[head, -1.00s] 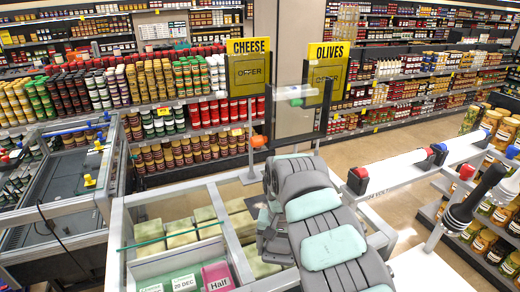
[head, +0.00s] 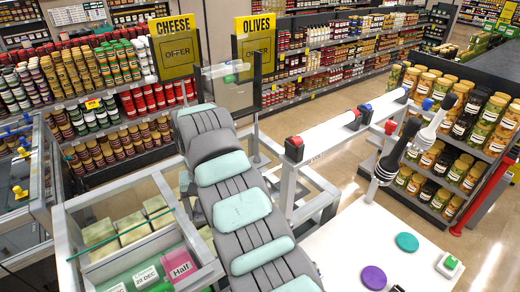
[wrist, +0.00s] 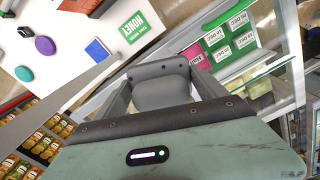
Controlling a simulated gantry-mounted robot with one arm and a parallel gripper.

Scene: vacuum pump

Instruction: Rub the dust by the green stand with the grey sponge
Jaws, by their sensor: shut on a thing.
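In the wrist view my gripper (wrist: 160,75) is shut on a grey block that looks like the grey sponge (wrist: 162,95), held between its two fingers. In the head view my arm hides the gripper and sponge. Green cards with date labels (wrist: 232,45) stand in the glass-topped case beside a pink card (wrist: 196,57); I cannot tell if they are the green stand. A green honey sign (wrist: 141,24) is on the white table.
The white table (head: 350,235) holds a purple disc (head: 373,277), a teal disc (head: 407,242) and a green button (head: 449,263). A white rail (head: 345,135) with coloured knobs runs above the floor. Jar shelves (head: 465,140) stand at the right.

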